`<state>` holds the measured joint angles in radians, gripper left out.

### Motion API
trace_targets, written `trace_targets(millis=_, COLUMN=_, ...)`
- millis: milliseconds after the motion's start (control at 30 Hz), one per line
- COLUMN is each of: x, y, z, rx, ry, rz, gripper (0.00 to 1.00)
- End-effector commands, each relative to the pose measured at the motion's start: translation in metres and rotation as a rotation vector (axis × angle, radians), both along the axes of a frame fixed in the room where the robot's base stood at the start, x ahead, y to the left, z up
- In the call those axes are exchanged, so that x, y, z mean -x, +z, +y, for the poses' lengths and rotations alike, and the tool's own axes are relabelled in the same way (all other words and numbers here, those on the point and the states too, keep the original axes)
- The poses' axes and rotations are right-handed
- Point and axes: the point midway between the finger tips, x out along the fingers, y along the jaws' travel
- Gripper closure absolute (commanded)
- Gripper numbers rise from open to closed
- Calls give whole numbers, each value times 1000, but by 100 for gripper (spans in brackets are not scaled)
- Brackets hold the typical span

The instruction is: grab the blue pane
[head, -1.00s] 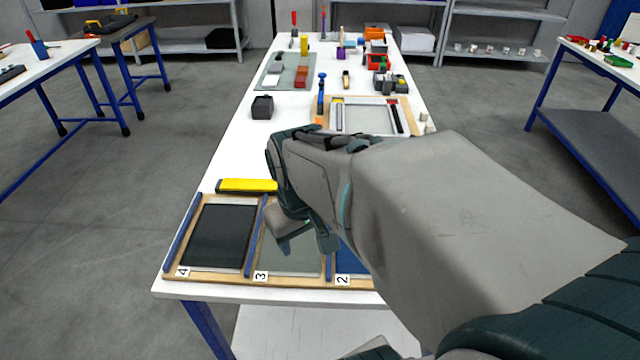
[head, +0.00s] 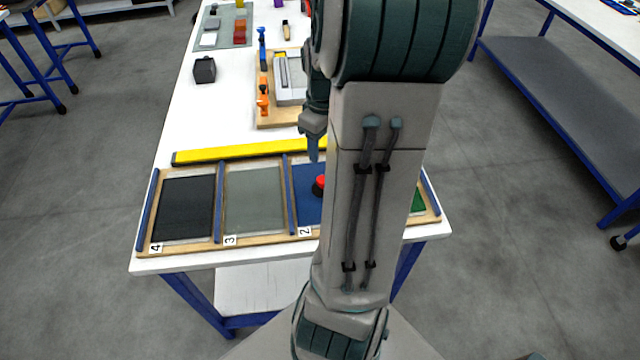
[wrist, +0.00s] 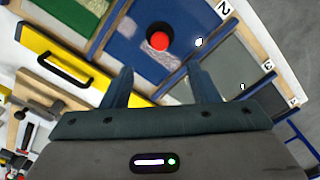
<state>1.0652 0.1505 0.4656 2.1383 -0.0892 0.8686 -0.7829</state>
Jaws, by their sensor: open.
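The blue pane (head: 306,198) lies in the slot labelled 2 of a wooden rack near the table's front edge. My arm hides its right part in the head view. In the wrist view the blue pane (wrist: 126,47) shows with a red-topped black knob (wrist: 159,40) standing on it and a pale speckled patch. My gripper (wrist: 158,76) is open and empty, its two fingers pointing toward the blue pane, apart from the knob. In the head view my gripper (head: 314,150) is partly hidden behind my arm, above the rack's back edge.
The dark pane (head: 183,208) in slot 4 and grey pane (head: 254,199) in slot 3 lie left of the blue one; a green pane (head: 417,200) lies right. A yellow bar (head: 240,151) with a black handle runs behind the rack. A wooden frame (head: 276,115) stands farther back.

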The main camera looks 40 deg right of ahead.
Motion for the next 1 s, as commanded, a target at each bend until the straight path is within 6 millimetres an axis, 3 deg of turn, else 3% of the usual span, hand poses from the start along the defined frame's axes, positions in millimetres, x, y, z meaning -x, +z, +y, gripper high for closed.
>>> trace_targets(millis=333, x=1, y=-65, z=1, rx=-5, ry=0, rz=4, gripper=46)
trace_targets(millis=667, x=0, y=-89, z=1, rx=-3, ry=0, rz=3, gripper=46)
trace_targets(millis=1000, x=-2, y=-130, z=0, rx=-3, ry=1, rz=3, gripper=46)
